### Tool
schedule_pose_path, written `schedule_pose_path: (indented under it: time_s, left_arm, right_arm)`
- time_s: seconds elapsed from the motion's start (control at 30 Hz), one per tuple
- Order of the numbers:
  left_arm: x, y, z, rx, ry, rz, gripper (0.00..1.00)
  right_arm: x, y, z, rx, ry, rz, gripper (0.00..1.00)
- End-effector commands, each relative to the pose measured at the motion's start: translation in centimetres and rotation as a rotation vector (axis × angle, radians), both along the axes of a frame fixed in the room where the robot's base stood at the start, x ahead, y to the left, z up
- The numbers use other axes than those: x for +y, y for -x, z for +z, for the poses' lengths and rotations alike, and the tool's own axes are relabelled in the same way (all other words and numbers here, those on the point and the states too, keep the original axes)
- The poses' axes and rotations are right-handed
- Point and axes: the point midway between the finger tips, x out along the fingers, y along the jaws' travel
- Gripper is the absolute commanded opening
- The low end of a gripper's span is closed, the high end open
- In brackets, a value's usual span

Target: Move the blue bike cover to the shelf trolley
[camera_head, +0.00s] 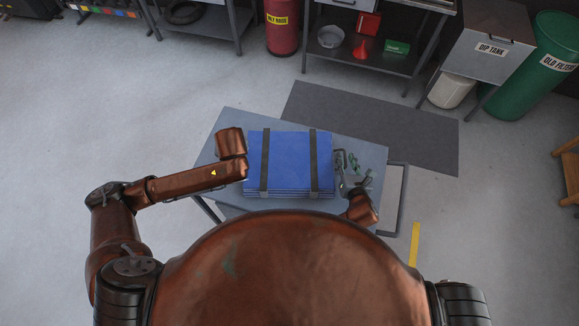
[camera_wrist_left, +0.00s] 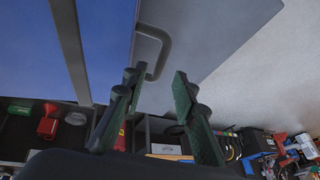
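The blue bike cover (camera_head: 290,165) is a folded block with two dark straps, lying flat on a grey-topped stand (camera_head: 235,122). I cannot tell whether this stand is the shelf trolley. In the left wrist view the cover (camera_wrist_left: 30,50) is at the left, with a grey loop handle (camera_wrist_left: 166,44) at its edge. My left gripper (camera_wrist_left: 155,75) is open, with the loop's end between or just beyond its fingertips. In the head view its fingers are hidden behind its wrist at the cover's left side. My right gripper (camera_head: 352,172) is at the cover's right side, fingers apart, near a grey handle (camera_head: 340,158).
A dark mat (camera_head: 420,130) lies beyond the stand. A workbench (camera_head: 375,62), a dip tank (camera_head: 490,45), a green old filter bin (camera_head: 540,75) and a red drum (camera_head: 283,25) line the back. The floor at left is clear.

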Motion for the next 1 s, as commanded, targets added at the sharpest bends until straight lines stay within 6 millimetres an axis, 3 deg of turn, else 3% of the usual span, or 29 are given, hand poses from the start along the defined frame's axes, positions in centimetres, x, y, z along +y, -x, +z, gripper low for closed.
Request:
schedule_pose_path:
  time_s: [0.1,0.3,0.53,1.0]
  left_arm:
    - [-0.6,0.9,2.3,-0.002,0.003,-0.003,0.26]
    - [-1.1,2.0,4.9,0.0,0.002,-0.001,0.26]
    - [-1.2,2.4,5.7,0.001,0.0,-0.001,0.26]
    - [-1.2,2.4,5.7,0.001,-0.001,0.0,0.26]
  right_arm:
    - [0.0,0.0,0.0,0.0,0.0,0.0,0.27]
    - [0.0,0.0,0.0,0.0,0.0,0.0,0.27]
    - [-0.1,0.8,0.3,0.001,0.002,0.001,0.27]
    - [-1.0,9.0,3.6,0.002,0.001,0.001,0.27]
